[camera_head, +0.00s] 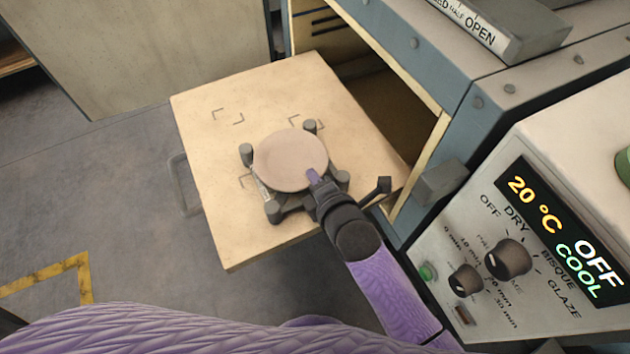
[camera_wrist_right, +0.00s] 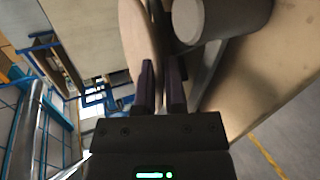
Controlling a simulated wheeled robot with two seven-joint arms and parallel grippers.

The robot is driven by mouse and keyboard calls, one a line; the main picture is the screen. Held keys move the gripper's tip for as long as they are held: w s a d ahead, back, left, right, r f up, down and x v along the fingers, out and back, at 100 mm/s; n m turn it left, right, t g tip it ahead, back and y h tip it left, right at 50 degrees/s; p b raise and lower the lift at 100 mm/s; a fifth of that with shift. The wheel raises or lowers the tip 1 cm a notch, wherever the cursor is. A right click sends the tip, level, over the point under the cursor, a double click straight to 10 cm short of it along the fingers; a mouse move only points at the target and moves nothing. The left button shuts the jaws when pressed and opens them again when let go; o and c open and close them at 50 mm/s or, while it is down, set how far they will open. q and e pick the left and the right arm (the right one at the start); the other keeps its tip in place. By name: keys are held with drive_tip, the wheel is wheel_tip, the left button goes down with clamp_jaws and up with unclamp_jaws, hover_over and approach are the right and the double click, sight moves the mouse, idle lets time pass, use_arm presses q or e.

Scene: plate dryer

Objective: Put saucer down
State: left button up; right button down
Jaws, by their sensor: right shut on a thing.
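The saucer (camera_head: 290,160) is a round, pale pinkish-beige disc over a dark frame with several grey posts (camera_head: 311,126) on the beige board. My right gripper (camera_head: 314,176) is shut on the saucer's near right edge. In the right wrist view the saucer (camera_wrist_right: 139,38) shows almost edge-on between the purple fingertips of the gripper (camera_wrist_right: 160,85), beside a grey post (camera_wrist_right: 222,14). I cannot tell whether the saucer rests on the posts or is just above them. My left gripper is not in view.
The beige board (camera_head: 215,165) stands out of the open dryer (camera_head: 400,110), with corner marks on it. The dryer's control panel (camera_head: 520,250) reads 20 °C, OFF, COOL at the right. The board's far left part is clear.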

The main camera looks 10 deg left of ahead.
drive_tip(key=shift+f, duration=0.15)
drive_tip(key=c, duration=1.2)
unclamp_jaws()
drive_tip(key=shift+f, duration=0.2)
drive_tip(key=o, duration=0.5)
drive_tip(key=shift+r, duration=0.1)
